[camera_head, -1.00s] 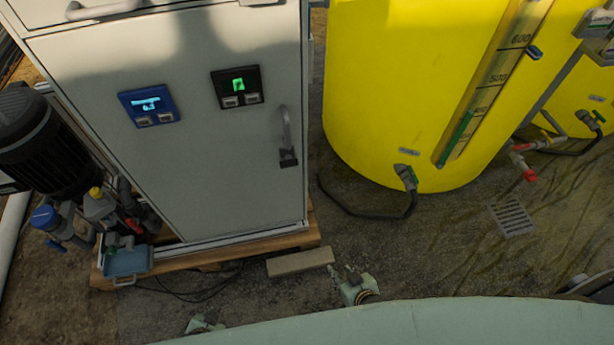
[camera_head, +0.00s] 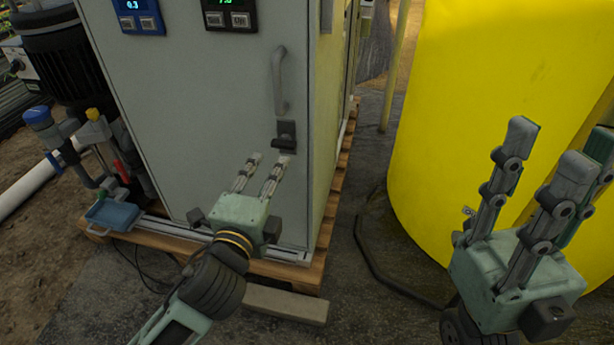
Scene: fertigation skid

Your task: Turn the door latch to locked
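The grey cabinet door (camera_head: 190,120) carries a vertical grey handle (camera_head: 279,80). The dark door latch (camera_head: 286,135) sits just below the handle, near the door's right edge. My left gripper (camera_head: 267,160) is in front of the door, a little below and left of the latch, with its two fingers apart and pointing up at it. Nothing shows between its fingers. I cannot tell whether a fingertip touches the latch. My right gripper (camera_head: 555,145) is raised at the right in front of the yellow tank, fingers spread and empty.
The yellow tank (camera_head: 450,110) stands right of the cabinet, with a dark hose (camera_head: 375,260) on the ground. The cabinet stands on a wooden pallet (camera_head: 330,210), with a loose block (camera_head: 285,304) in front. A pump with valves and a blue tray (camera_head: 112,214) is at the left.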

